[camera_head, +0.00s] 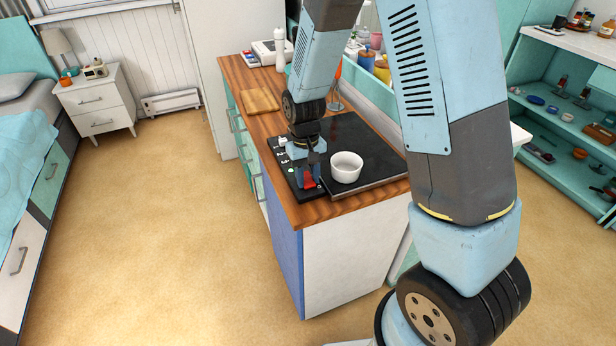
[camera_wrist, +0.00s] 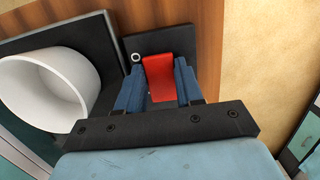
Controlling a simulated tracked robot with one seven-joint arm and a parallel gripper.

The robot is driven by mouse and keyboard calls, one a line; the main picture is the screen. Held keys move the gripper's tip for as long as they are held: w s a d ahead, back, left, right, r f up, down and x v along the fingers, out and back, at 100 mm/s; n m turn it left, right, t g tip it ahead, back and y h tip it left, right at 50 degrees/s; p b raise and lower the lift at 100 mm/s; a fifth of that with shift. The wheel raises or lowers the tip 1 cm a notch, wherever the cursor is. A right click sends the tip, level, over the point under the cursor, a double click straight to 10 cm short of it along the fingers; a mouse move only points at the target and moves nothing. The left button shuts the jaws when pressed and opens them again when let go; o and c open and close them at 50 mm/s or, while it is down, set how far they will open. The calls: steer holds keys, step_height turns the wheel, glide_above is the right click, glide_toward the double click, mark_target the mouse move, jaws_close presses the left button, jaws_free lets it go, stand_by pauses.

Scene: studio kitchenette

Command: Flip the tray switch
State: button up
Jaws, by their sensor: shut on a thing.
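A black switch panel, or tray (camera_head: 291,168), lies along the left edge of the wooden counter. A red switch lever (camera_head: 309,181) sits at its near end; it also shows in the wrist view (camera_wrist: 160,78). My gripper (camera_head: 307,178) points down over that end. In the wrist view my blue fingers (camera_wrist: 160,85) stand on both sides of the red lever and are shut on it. A small white round mark or light (camera_wrist: 136,57) shows on the panel beside the lever. The lower part of the lever is hidden by my gripper.
A white bowl (camera_head: 346,167) stands close to the right of my gripper on the dark cooktop (camera_head: 368,140); it looms at the left in the wrist view (camera_wrist: 50,95). A cutting board (camera_head: 260,101) lies farther back. Open floor (camera_head: 190,230) lies left of the counter.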

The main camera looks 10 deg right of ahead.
steer(key=shift+w+a+g+h, duration=0.1)
steer(key=shift+w+g+h, duration=0.1)
steer(key=shift+g, duration=0.5)
steer(key=shift+w+a+g+h, duration=0.1)
steer(key=shift+w+g+h, duration=0.1)
steer(key=shift+g, duration=0.5)
steer(key=o, duration=0.8)
steer(key=shift+c, duration=0.2)
steer(key=shift+r, duration=0.15)
steer(key=v, duration=1.3)
steer(key=shift+w+r, duration=0.15)
steer(key=shift+w, duration=0.05)
steer(key=shift+a, duration=0.1)
